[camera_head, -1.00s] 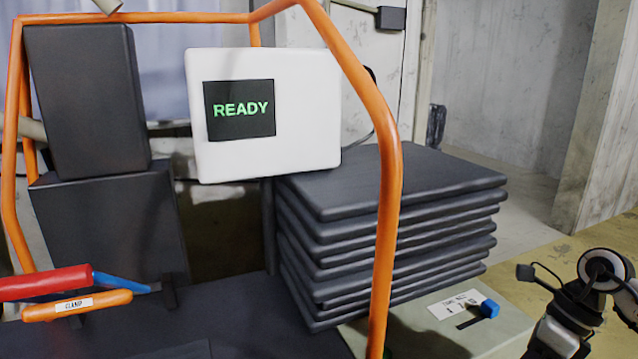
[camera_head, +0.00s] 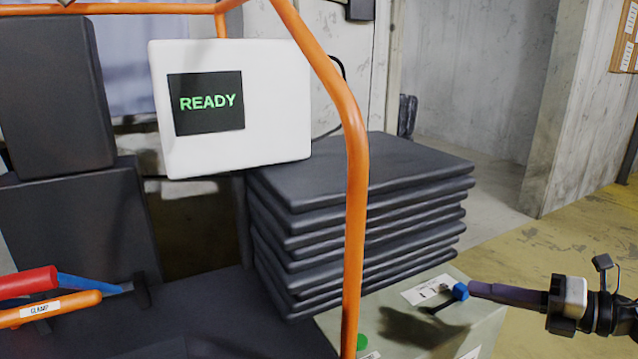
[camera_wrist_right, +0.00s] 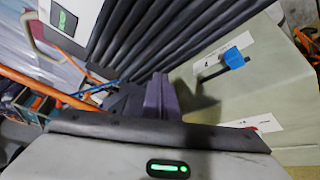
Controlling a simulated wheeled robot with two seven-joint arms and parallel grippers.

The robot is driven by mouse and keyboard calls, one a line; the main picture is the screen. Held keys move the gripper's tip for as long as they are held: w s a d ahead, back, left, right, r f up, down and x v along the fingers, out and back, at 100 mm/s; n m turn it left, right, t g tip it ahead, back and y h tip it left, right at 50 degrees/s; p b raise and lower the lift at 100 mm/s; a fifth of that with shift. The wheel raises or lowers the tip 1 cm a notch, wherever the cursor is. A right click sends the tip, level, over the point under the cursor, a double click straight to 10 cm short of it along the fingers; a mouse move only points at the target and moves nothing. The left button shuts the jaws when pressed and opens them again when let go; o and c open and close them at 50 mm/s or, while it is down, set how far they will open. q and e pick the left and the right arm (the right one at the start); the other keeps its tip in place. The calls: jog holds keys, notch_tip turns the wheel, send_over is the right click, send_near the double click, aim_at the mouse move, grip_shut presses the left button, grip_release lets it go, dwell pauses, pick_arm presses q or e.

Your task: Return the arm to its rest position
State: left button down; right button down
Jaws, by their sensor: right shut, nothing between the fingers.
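My right gripper (camera_head: 474,289) comes in from the right in the head view. Its dark purple fingers are shut and empty. In the head view the fingertips overlap the edge of a blue-knobbed lever (camera_head: 460,292) on a pale grey-green box (camera_head: 480,325). In the right wrist view the fingers (camera_wrist_right: 155,95) are together and clear of the blue knob (camera_wrist_right: 233,57), which stands to their right. My left gripper is not in view.
An orange tube frame (camera_head: 356,200) stands before a stack of dark slabs (camera_head: 365,170). A white box with a READY screen (camera_head: 209,102) hangs above. A red cylinder (camera_head: 25,283) and an orange clamp handle (camera_head: 50,309) are lower left. Yellow floor (camera_head: 560,240) is open at right.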

jog(key=w+d+r+m+t+h, duration=0.7)
jog(key=d+r+m+t, duration=0.2)
jog(key=d+m, duration=0.35)
jog(key=d+f+m+g+h, duration=0.5)
jog(key=d+f+m+h, duration=0.55)
jog(key=m, duration=0.65)
jog(key=s+a+f+g+y, duration=0.1)
jog(key=s+a+f, duration=0.3)
jog(key=a+f, duration=0.3)
jog(key=s+a+f+g+y, duration=0.1)
jog(key=s+a+f+y, duration=0.2)
jog(key=f, duration=0.5)
jog(key=s+a+f, duration=0.4)
jog(key=a+f, duration=0.3)
jog(key=f, duration=0.1)
jog(key=s+a+f+m+g+y, duration=0.1)
jog(key=s+a+f, duration=0.4)
jog(key=s+a, duration=0.6)
jog(key=s+a+f+m+g+y, duration=0.1)
jog(key=s+a+f, duration=0.4)
jog(key=s+a, duration=0.6)
jog(key=shift+a+g+y, duration=0.7)
jog(key=shift+g+y, duration=0.2)
jog(key=shift+y, duration=0.05)
